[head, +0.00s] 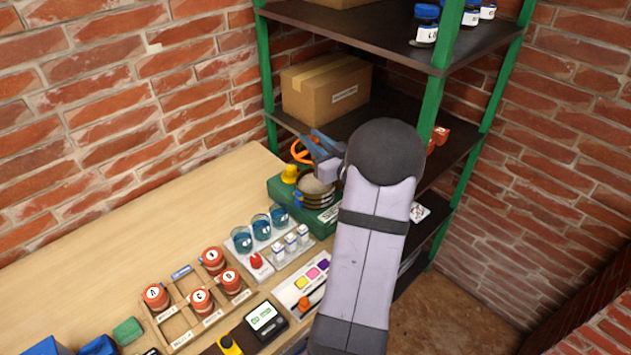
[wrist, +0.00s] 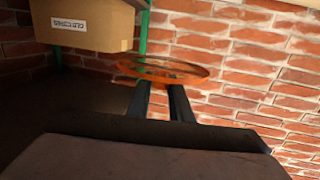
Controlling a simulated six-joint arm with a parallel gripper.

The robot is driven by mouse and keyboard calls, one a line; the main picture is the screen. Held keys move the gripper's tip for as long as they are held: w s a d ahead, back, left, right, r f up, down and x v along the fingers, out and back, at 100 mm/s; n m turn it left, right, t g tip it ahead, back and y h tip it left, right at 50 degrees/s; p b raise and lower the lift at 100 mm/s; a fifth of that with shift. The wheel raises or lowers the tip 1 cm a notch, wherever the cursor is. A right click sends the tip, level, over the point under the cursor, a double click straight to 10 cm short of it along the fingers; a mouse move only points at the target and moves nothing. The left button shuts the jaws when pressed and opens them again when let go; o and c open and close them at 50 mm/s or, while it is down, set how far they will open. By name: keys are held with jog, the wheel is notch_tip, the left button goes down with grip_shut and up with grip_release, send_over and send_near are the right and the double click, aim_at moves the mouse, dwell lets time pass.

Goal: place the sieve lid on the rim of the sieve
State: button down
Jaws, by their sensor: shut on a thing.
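The sieve (head: 314,190) is a round metal-and-black stack on a green machine base (head: 291,208) at the right end of the table. The sieve lid (head: 300,151) is an orange ring, held in the air above and a little behind the sieve in the head view. My gripper (head: 318,148) is shut on it. In the wrist view the orange lid (wrist: 168,70) lies across the tips of my gripper (wrist: 160,88), seen nearly edge-on. The sieve is not visible in the wrist view. My arm covers the area right of the sieve in the head view.
A green-post shelf (head: 438,95) stands close behind and right of the sieve, with a cardboard box (head: 325,88) on it. A yellow knob (head: 290,173) sits beside the sieve. Blue beakers (head: 261,226) stand in front. The table's back left is clear.

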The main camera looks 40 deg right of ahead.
jog(key=shift+s+d+f, duration=0.1)
jog(key=shift+d+f, duration=0.15)
jog(key=shift+f, duration=0.05)
jog(key=p, duration=0.1)
send_over(315, 188)
jog(key=shift+d+f, duration=0.1)
jog(key=shift+f, duration=2.85)
jog(key=shift+f, duration=0.1)
jog(key=shift+f+p, duration=0.45)
jog(key=shift+f, duration=1.55)
jog(key=shift+f, duration=0.1)
jog(key=c, duration=1.6)
grip_release()
